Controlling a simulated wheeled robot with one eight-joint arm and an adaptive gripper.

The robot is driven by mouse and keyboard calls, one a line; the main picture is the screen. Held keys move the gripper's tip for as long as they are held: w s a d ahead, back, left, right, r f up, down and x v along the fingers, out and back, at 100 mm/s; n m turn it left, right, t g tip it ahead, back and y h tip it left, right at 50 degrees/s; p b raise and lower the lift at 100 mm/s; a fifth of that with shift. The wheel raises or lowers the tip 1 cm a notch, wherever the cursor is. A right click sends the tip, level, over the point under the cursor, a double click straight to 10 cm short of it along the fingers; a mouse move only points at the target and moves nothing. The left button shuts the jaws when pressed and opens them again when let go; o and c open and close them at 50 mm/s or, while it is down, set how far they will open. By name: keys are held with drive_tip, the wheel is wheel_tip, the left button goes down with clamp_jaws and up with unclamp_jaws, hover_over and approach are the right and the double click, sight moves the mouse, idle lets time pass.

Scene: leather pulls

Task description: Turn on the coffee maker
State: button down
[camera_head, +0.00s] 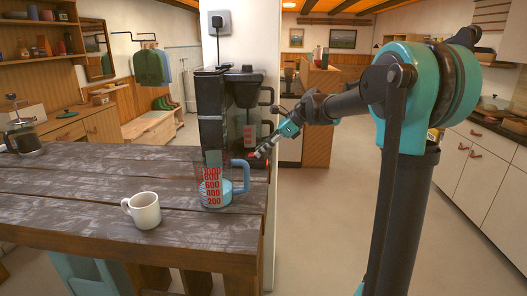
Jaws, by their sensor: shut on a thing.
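The coffee maker (212,108) is tall and black and stands at the right end of the wooden table, against a white pillar. A black jug part shows on its right side. My gripper (260,153) reaches in from the right, low at the coffee maker's right side near its base. Its fingertips are closed against the lower part of the machine; a small red spot shows beside them. The exact contact is too small to make out. A clear measuring jug with a blue handle (212,190) stands in front and hides part of the base.
A white mug (145,211) stands on the wooden table (75,205), left of the measuring jug. A French press (22,130) is at the table's far left. A plug (216,23) with a cord is on the pillar. The floor right of the table is clear.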

drive_tip(key=c, duration=1.3)
unclamp_jaws()
drive_tip(key=shift+r, duration=0.1)
drive_tip(key=v, duration=1.2)
drive_tip(key=s+d+f+n+t+h, duration=0.1)
drive_tip(key=s+d+f+n+h, duration=0.2)
drive_tip(key=s+f, duration=0.6)
drive_tip(key=s+d+f+n+t+h, duration=0.1)
drive_tip(key=s+d+f+n+h, duration=0.2)
drive_tip(key=s+d+f+n, duration=0.4)
drive_tip(key=s+d+f+n+t+h, duration=0.1)
drive_tip(key=s+d+f+n+h, duration=0.2)
drive_tip(key=f, duration=1.4)
drive_tip(key=shift+s+d+n+t, duration=0.15)
drive_tip(key=shift+s+d+n, duration=0.25)
drive_tip(key=shift+s+n, duration=0.7)
drive_tip(key=shift+s+d+n+t, duration=0.1)
drive_tip(key=shift+s+d+n, duration=0.45)
drive_tip(key=shift+s, duration=1)
drive_tip(key=shift+s+d+n+t, duration=0.15)
drive_tip(key=shift+s+d+n, duration=0.1)
drive_tip(key=shift+s+n, duration=0.95)
